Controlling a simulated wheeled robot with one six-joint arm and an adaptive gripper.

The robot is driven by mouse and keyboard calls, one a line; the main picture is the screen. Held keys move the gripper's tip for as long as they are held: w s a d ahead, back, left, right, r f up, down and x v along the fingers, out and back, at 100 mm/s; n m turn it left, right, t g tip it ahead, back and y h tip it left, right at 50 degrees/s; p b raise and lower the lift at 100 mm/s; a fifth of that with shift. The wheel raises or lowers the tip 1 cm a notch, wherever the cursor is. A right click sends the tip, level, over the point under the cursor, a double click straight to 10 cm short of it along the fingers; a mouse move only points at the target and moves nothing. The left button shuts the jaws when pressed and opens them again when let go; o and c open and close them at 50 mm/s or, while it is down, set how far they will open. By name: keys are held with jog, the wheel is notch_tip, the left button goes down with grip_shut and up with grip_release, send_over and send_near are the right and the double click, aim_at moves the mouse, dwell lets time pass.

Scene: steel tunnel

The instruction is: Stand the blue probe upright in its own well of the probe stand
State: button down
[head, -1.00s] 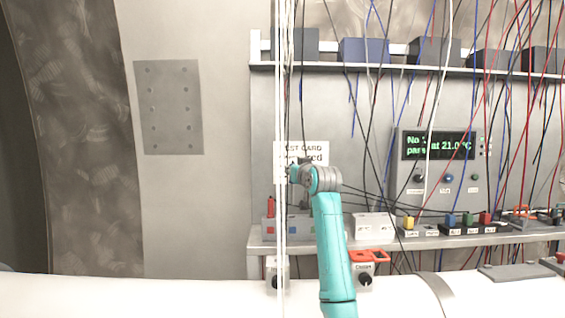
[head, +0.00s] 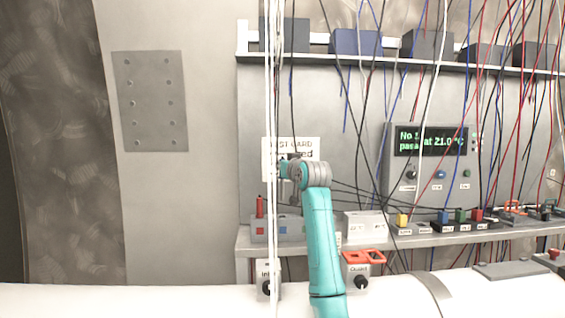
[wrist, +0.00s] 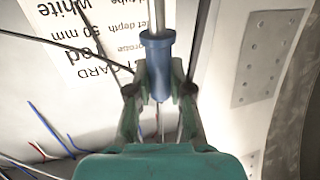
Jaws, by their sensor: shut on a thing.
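The blue probe (wrist: 158,62) has a thick blue grip and a pale rod. In the wrist view my gripper (wrist: 160,88) is shut on its blue part, with a finger on each side. In the head view my gripper (head: 286,169) is small, in front of the test card, above the probe stand; my arm partly hides it and I cannot make out the probe there. The probe stand (head: 293,233) is a grey block with coloured marks at the left end of the bench. A red probe (head: 260,207) stands upright in its left part. The stand's well openings are not visible.
White hanging cables (head: 272,120) run down in front of the stand, close to my gripper. A test card (head: 306,146) is on the wall behind. A white box (head: 364,226) stands right of the stand. A large white pipe (head: 150,300) crosses the front.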

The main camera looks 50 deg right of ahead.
aim_at(283, 186)
jog(key=shift+f, duration=3.6)
jog(key=shift+r, duration=0.1)
jog(key=shift+r, duration=0.75)
dwell(1.0)
jog(key=shift+f, duration=0.8)
